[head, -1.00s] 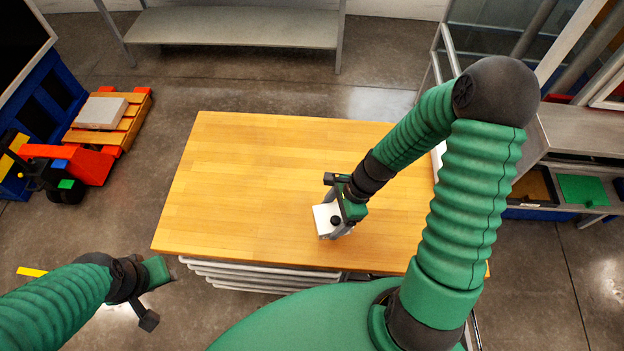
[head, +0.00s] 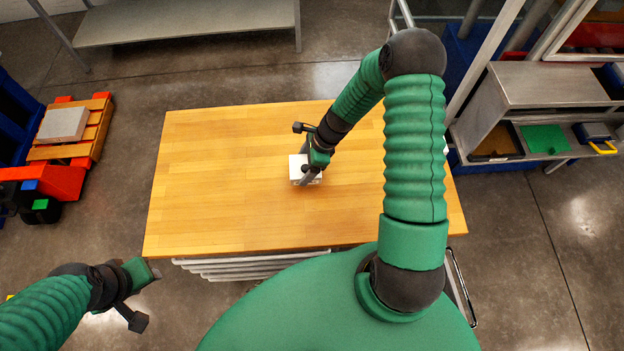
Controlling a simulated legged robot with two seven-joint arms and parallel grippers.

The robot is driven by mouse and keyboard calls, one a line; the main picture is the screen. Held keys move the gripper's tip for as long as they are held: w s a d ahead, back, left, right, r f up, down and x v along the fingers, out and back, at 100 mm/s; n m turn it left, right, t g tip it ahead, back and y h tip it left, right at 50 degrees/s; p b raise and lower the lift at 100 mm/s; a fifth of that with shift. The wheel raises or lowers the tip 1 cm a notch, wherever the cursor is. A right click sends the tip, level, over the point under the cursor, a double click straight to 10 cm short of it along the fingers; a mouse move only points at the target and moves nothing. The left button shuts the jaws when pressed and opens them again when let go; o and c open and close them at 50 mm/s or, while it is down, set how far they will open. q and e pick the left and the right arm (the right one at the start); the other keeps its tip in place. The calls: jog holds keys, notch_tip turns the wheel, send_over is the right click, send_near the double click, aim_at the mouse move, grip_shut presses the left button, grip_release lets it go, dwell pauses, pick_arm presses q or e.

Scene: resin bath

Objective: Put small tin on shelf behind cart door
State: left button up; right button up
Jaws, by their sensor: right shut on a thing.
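A small white tin (head: 297,166) is at my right gripper (head: 308,174), over the middle of the wooden top of the cart (head: 215,185). The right gripper points down and is shut on the tin, covering part of it. I cannot tell whether the tin touches the top. My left gripper (head: 152,272) is off the cart's near left corner, apart from everything; its finger gap is not clear. White bars (head: 245,266) show under the near edge of the cart. The cart door and the shelf behind it are not clearly in view.
A metal bench (head: 190,24) stands at the back. A grey workstation (head: 545,88) with a green panel (head: 544,139) is at the right. A pallet (head: 85,140) with a grey block is at the left. Most of the wooden top is clear.

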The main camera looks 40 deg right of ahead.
aim_at(303, 160)
jog(key=shift+w, duration=1.25)
notch_tip(303, 160, down, 3)
jog(key=shift+a+r+p, duration=0.15)
jog(key=shift+p, duration=0.45)
jog(key=shift+f, duration=0.35)
jog(key=shift+d+f, duration=0.1)
jog(key=shift+d, duration=0.2)
jog(key=o, duration=1.9)
jog(key=shift+c, duration=0.2)
jog(key=shift+o, duration=1.1)
jog(key=shift+s+a, duration=0.1)
